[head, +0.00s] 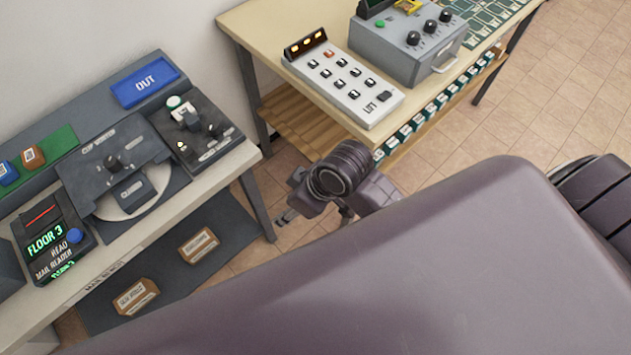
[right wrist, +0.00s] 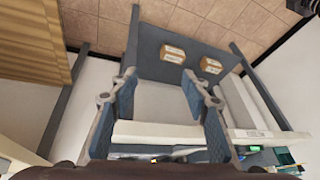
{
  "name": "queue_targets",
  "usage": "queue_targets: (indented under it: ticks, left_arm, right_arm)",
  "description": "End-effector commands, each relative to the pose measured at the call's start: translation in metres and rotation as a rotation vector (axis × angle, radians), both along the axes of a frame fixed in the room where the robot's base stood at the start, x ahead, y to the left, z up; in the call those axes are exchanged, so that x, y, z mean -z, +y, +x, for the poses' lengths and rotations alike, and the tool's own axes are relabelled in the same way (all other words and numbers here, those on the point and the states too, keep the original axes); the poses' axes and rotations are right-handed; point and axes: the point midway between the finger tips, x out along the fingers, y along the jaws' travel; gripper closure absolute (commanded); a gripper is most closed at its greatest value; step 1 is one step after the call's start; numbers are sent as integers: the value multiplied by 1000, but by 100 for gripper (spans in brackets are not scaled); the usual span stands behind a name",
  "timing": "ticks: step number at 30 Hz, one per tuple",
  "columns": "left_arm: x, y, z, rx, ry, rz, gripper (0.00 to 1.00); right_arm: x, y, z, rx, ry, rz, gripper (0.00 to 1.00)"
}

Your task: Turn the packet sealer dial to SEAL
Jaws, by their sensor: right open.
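A dark unit (head: 197,128) with a pale green button, a small black-and-white knob and a lit yellow lamp sits at the right end of the left bench. My right gripper (head: 314,214) is in the gap between the two benches, apart from both units. In the right wrist view it is open and empty (right wrist: 158,82). My left gripper is not in view.
A blue OUT sign (head: 145,82) and a FLOOR 3 mail reader (head: 48,238) are on the left bench. The right bench holds a white keypad (head: 343,82) and a grey box with several black knobs (head: 408,45). A low shelf with labelled blocks (head: 199,245) is under the left bench.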

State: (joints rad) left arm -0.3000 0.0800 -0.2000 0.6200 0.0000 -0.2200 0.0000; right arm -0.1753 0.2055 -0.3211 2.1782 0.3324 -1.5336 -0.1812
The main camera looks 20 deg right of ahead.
Motion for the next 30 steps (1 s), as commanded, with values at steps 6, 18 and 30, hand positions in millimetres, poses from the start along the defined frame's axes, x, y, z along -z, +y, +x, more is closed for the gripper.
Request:
queue_targets:
  ticks: [6,18,30]
  left_arm:
    - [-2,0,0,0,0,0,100]
    - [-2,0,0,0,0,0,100]
    - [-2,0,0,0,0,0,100]
  right_arm:
    - [28,-28,-16,145,35,-34,57]
    - [54,-52,-28,250,57,-71,57]
    - [54,-53,-29,251,57,-71,57]
